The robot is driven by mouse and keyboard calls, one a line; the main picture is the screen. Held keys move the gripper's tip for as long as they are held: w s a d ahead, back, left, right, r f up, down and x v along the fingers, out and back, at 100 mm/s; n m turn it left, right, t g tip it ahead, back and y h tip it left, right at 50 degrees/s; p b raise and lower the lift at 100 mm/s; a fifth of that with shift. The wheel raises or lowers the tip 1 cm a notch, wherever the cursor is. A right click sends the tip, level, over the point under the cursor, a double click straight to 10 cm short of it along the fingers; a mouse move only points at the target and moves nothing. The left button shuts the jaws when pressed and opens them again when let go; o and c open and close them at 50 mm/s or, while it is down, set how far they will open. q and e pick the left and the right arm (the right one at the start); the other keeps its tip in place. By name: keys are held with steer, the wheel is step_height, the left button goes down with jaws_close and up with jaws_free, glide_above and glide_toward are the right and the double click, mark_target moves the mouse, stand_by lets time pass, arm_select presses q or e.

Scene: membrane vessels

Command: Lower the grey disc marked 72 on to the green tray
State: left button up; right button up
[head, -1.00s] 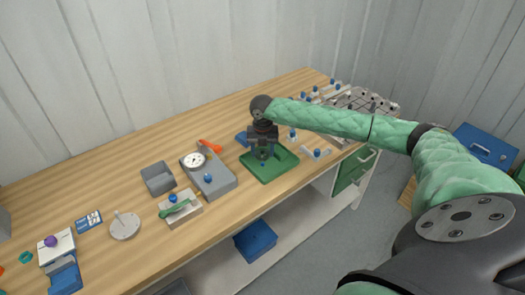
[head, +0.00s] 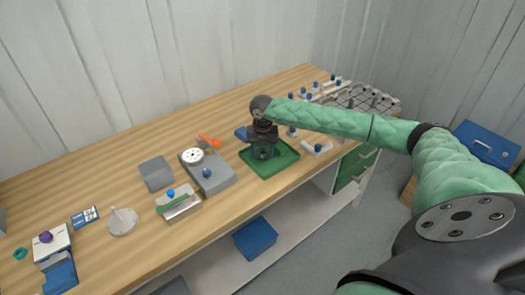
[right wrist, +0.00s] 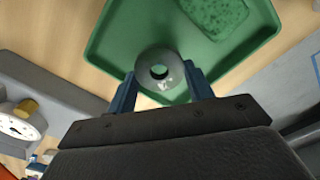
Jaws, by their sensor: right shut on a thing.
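The grey disc (right wrist: 158,68) shows in the right wrist view, ring-shaped with a hole in its middle. A pale mark shows on its near side, too small to read surely. My right gripper (right wrist: 160,88) is shut on it, with a blue finger at each side. The green tray (right wrist: 112,38) lies beyond the disc in that view; I cannot tell whether the disc touches it. In the head view my right gripper (head: 263,151) points down over the green tray (head: 286,164), and largely hides the disc. My left gripper is out of view.
A green textured pad (right wrist: 216,14) lies in the tray. Left of the tray stands a grey device with a white dial (head: 192,156). An orange tool (head: 209,141) lies behind it. Small blue-topped parts stand to the tray's right. The bench's front edge is close to the tray.

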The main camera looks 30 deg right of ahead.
steer(key=shift+f, duration=1.2)
steer(key=o, duration=1)
steer(key=shift+o, duration=0.2)
steer(key=shift+r+b, duration=0.3)
steer(key=shift+b, duration=0.05)
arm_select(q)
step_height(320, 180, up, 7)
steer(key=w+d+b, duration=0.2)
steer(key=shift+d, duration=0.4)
arm_select(e)
step_height(320, 180, up, 7)
